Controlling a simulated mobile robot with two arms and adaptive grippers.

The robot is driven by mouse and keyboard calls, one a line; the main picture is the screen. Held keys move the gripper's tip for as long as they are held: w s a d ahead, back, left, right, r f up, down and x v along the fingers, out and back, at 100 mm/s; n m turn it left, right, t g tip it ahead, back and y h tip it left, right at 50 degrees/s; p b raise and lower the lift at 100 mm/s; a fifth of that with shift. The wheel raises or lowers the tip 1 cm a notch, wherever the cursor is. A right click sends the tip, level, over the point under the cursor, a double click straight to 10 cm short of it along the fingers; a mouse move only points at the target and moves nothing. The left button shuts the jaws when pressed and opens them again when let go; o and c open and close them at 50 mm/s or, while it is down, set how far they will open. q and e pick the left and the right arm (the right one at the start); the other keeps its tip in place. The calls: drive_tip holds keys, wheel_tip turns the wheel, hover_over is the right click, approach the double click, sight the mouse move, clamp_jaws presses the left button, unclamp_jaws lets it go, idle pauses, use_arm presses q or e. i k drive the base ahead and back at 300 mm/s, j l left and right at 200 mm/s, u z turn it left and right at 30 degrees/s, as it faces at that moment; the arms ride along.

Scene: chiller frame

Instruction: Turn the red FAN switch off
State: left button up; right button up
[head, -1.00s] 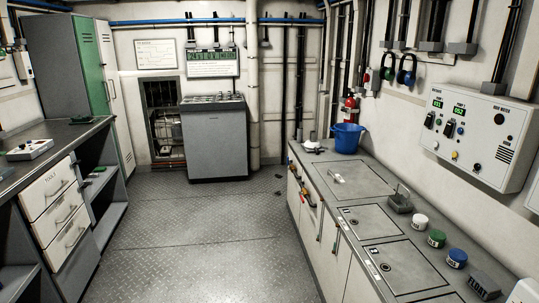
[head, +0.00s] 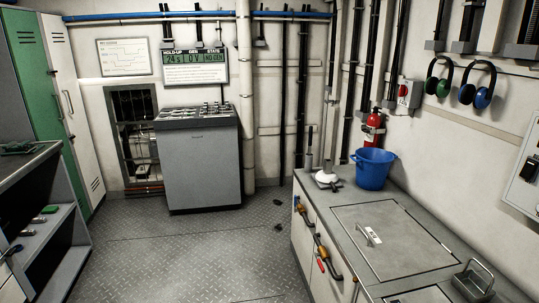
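No switch that I can read as FAN shows in the head view. A small grey wall box with a red part (head: 407,94) hangs above the fire extinguisher; its label is too small to read. A pale control panel (head: 525,180) is cut off by the right edge, with only a strip and part of a dark knob showing. A grey cabinet (head: 200,165) at the far wall has small controls on its top, too small to tell apart. Neither of my grippers is in view.
A grey counter (head: 350,205) runs along the right, with a blue bucket (head: 373,169) and a wire-handled caddy (head: 474,281). Orange-handled levers (head: 322,251) stick out from its front. Shelves (head: 60,235) stand left. The plated floor (head: 190,260) between is mostly clear.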

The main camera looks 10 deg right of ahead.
sight(403, 90)
drive_tip(key=i+j+z, duration=0.1)
drive_tip(key=i+z, duration=0.3)
drive_tip(key=i+j+z, duration=0.2)
drive_tip(key=i+z, duration=0.2)
drive_tip(key=i+j+z, duration=0.75)
